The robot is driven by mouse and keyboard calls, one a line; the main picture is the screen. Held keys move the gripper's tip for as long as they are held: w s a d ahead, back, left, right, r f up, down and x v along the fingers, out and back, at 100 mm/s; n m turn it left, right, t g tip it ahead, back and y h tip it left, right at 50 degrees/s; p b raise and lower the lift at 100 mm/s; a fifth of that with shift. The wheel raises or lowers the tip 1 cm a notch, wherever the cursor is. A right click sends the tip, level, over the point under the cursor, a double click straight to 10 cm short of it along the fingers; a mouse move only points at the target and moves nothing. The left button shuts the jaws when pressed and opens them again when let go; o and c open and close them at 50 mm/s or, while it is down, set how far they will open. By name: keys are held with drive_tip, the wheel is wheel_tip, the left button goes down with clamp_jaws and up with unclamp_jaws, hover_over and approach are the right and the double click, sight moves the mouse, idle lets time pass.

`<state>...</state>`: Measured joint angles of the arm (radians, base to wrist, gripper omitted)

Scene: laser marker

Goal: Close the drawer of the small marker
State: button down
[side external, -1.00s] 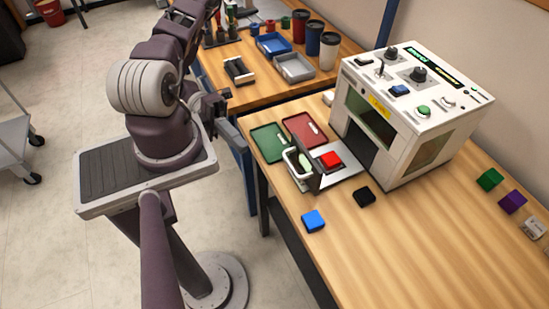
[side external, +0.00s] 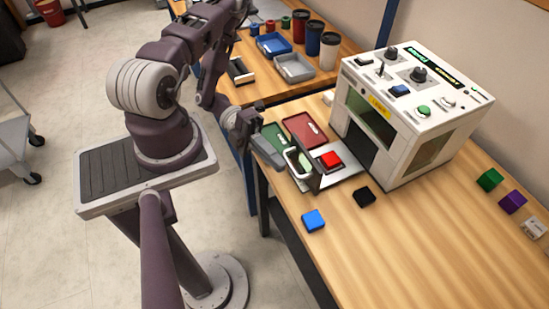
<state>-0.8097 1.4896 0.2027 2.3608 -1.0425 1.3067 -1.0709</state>
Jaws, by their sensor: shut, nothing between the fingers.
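The small marker (side external: 418,100) is a white box with knobs and buttons on top, on the wooden table. Its drawer (side external: 343,172) is pulled out to the left, with a red block (side external: 331,159) on it and a front panel with a pale handle (side external: 292,163). My gripper (side external: 266,150) is shut and empty, just left of the drawer handle and over the green tray's left part. A gap to the handle seems to remain, but contact is hard to judge from this angle.
A green tray (side external: 270,133) and a dark red tray (side external: 305,128) lie behind the drawer. A black block (side external: 364,196) and a blue block (side external: 313,220) lie in front of it. Green (side external: 489,179) and purple (side external: 512,201) blocks lie at right.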

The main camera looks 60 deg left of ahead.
drive_tip(key=w, duration=1.6)
drive_tip(key=shift+r, duration=0.1)
